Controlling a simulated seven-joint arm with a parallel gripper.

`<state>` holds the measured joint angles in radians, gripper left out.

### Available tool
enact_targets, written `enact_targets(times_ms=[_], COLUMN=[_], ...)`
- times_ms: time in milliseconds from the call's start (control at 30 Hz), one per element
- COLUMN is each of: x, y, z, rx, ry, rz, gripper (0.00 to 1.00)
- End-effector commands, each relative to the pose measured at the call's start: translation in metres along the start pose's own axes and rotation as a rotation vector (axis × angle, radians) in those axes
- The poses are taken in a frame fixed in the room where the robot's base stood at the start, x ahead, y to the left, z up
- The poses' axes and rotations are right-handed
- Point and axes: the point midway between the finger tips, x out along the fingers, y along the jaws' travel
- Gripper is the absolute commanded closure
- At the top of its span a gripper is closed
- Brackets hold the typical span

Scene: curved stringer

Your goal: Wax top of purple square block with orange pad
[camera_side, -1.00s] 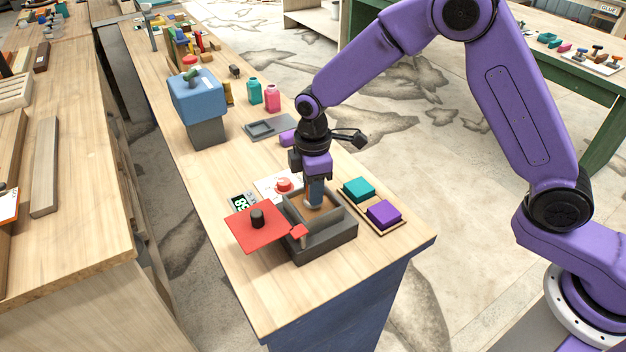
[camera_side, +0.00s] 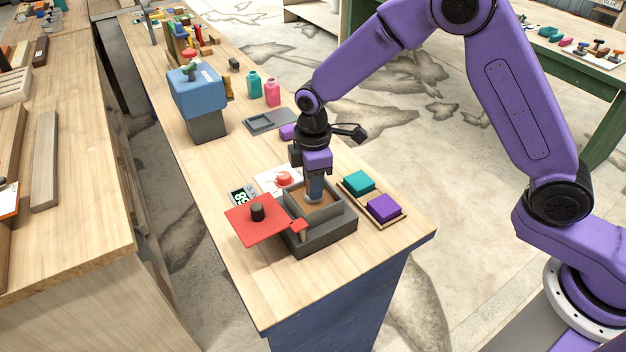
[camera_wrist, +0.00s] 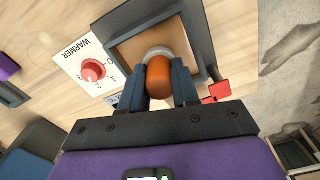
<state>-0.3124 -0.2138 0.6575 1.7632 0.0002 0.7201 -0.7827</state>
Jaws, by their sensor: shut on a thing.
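My gripper (camera_wrist: 158,84) is shut on the orange handle (camera_wrist: 159,77) of a pad, whose pale grey rim shows beyond the handle in the wrist view. The pad is inside the open dark grey warmer box (camera_side: 322,240), low over its brown inner floor (camera_wrist: 150,46); I cannot tell whether it touches. In the side view my gripper (camera_side: 314,192) points down into the box, and the fingers mostly hide the pad. The purple square block (camera_side: 384,208) sits on a thin wooden tray (camera_side: 398,220), right of the box, beside a teal square block (camera_side: 359,181).
The box's red lid (camera_side: 256,222) with a black knob lies swung out to the left. A red dial (camera_side: 284,178) on the white warmer card and a small display (camera_side: 239,197) sit behind. A grey plate (camera_side: 268,121) and bottles stand farther back. The front table corner is clear.

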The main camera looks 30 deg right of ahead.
Motion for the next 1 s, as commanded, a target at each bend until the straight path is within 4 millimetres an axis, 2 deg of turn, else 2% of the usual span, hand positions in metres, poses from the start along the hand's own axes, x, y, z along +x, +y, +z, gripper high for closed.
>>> enact_targets(times_ms=[1000], x=[0.0080], y=[0.0000], z=[0.0001], rx=[0.000], ry=[0.000], rz=[0.000], gripper=[0.94])
